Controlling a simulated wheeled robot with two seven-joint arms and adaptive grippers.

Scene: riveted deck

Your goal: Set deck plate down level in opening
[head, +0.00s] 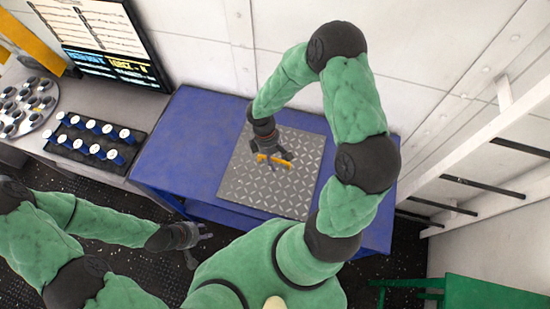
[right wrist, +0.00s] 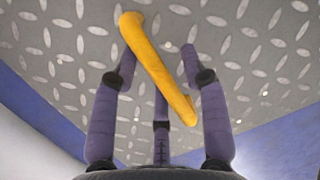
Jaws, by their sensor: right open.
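The deck plate (head: 240,185) is a grey square sheet with a raised diamond pattern. It lies flat on the blue table in the head view, and its surface fills much of the right wrist view (right wrist: 60,40). A yellow bar handle (head: 284,163) stands at its middle; the handle runs slantwise in the right wrist view (right wrist: 158,68). My right gripper (head: 272,158) is over the handle, its fingers spread on both sides, open. My left gripper (head: 199,243) is open and empty, left of the plate and short of the table. No opening shows.
The blue table (head: 180,140) has bare room left of the plate. A bench with a dark rack of white-topped pieces (head: 95,138), a round tray (head: 25,105) and a screen (head: 100,40) stands at left. White wall and rails (head: 490,140) bound the right; a green stand (head: 490,292) is at lower right.

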